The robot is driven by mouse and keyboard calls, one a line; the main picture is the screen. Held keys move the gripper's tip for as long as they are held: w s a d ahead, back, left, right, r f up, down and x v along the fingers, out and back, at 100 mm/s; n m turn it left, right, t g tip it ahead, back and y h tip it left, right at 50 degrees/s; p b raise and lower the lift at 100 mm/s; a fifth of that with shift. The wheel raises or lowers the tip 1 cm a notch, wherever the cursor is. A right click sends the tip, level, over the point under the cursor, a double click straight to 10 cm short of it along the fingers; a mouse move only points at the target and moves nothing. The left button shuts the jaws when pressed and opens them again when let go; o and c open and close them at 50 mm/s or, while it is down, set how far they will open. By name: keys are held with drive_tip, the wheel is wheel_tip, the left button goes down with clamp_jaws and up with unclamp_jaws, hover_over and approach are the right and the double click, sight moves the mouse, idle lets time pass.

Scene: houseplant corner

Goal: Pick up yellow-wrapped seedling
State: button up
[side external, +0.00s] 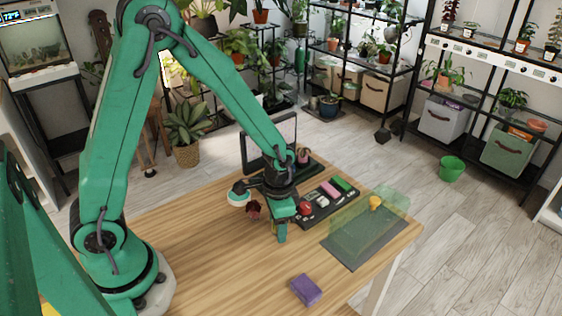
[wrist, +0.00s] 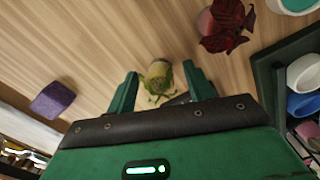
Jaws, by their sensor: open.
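The yellow-wrapped seedling (wrist: 158,74) shows in the wrist view, a small green plant in a dull yellow wrap. It stands on the wooden table between the two fingertips of my gripper (wrist: 161,70), which is open. I see a gap on each side of the seedling. In the side view my gripper (side external: 282,234) points down over the table, and I cannot make out the seedling there.
A dark red leafy plant (wrist: 228,24) stands close by. A purple block (wrist: 53,99) lies on the other side, near the table's front edge. A dark tray (side external: 318,219) holds several coloured items.

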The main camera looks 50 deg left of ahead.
drive_tip(key=shift+f, duration=0.2)
idle(0.4)
drive_tip(key=c, duration=1)
drive_tip(key=shift+r, duration=0.2)
drive_tip(key=shift+r, duration=0.8)
drive_tip(key=r, duration=0.2)
drive_tip(key=shift+s+d+r, duration=0.3)
drive_tip(key=shift+d+r, duration=0.1)
drive_tip(key=s+d+r, duration=0.4)
drive_tip(key=d, duration=0.1)
drive_tip(key=s+d+r, duration=0.2)
drive_tip(key=s+d, duration=0.1)
drive_tip(key=shift+d+r, duration=0.1)
drive_tip(key=shift+r, duration=0.05)
drive_tip(key=shift+w, duration=0.1)
